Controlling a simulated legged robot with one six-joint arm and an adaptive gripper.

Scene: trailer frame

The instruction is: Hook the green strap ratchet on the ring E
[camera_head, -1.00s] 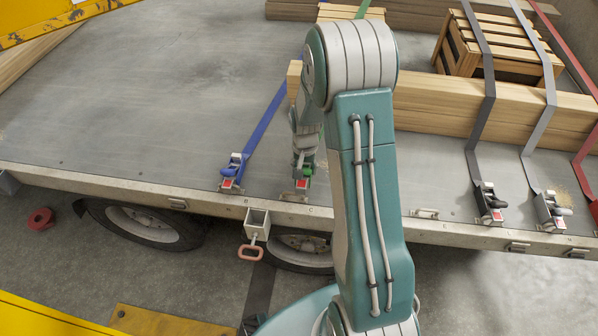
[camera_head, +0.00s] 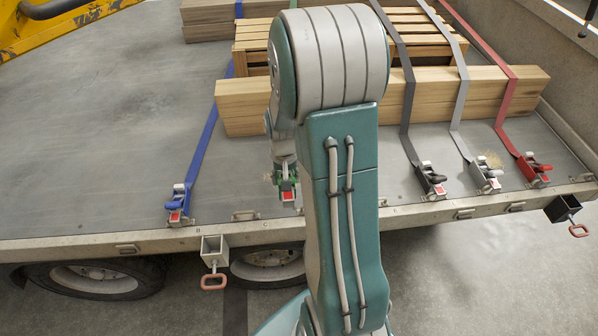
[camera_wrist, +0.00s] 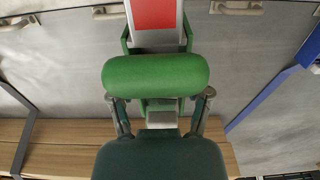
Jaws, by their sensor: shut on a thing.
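My gripper (camera_head: 284,170) is shut on the green strap ratchet (camera_head: 286,190) and holds it over the deck near the trailer's side rail. In the wrist view the ratchet's green handle (camera_wrist: 155,76) lies across the jaws, and its red-marked end (camera_wrist: 154,12) points toward the rail. One bare ring (camera_wrist: 238,7) and another ring (camera_wrist: 110,12) lie on either side of that end, apart from it. In the head view one ring (camera_head: 245,215) shows left of the ratchet; my arm hides part of the rail. I cannot read which ring is E.
A blue ratchet (camera_head: 178,206) sits on the rail at left. Black (camera_head: 430,181), grey (camera_head: 485,175) and red (camera_head: 533,170) ratchets sit at right, with straps over timber (camera_head: 460,100) and a wooden crate (camera_head: 250,55). A bracket with a red handle (camera_head: 213,282) hangs below the rail.

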